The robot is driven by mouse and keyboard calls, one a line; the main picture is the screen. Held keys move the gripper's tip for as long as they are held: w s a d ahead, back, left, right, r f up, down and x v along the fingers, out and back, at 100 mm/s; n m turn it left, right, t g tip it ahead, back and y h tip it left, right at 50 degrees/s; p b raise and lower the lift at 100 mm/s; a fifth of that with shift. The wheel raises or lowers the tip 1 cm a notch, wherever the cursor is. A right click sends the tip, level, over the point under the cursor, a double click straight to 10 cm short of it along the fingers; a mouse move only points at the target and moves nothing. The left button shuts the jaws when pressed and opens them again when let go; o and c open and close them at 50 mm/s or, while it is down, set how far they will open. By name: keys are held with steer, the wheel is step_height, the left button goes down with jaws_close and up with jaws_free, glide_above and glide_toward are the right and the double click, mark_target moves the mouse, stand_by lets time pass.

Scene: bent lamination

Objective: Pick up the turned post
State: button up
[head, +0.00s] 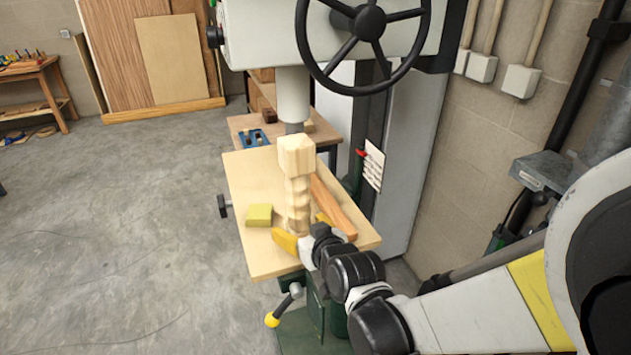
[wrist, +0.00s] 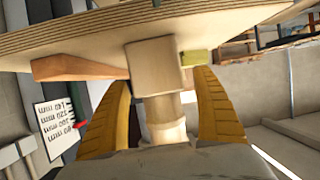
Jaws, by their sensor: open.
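The turned post (head: 297,165) is pale wood, with a square pointed top and a rounded, beaded shaft. It stands upright on the drill press table (head: 240,190). My gripper (head: 298,226) is low by the post's lower part, with one yellow finger on each side. In the wrist view the post (wrist: 155,66) shows a square block against the table and a round part below it in the picture. The open fingers of my gripper (wrist: 162,80) flank it, with visible gaps. I cannot tell whether either finger touches it. Part of the post's base is hidden in the head view.
A yellow-green block (head: 259,215) lies left of the post. A reddish wooden strip (head: 336,208) lies close on its right. The drill press quill (head: 292,95) hangs just behind the post's top, and the handwheel (head: 368,25) is above right.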

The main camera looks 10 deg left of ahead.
steer(key=shift+w, duration=0.1)
steer(key=c, duration=1.5)
steer(key=shift+r, duration=0.15)
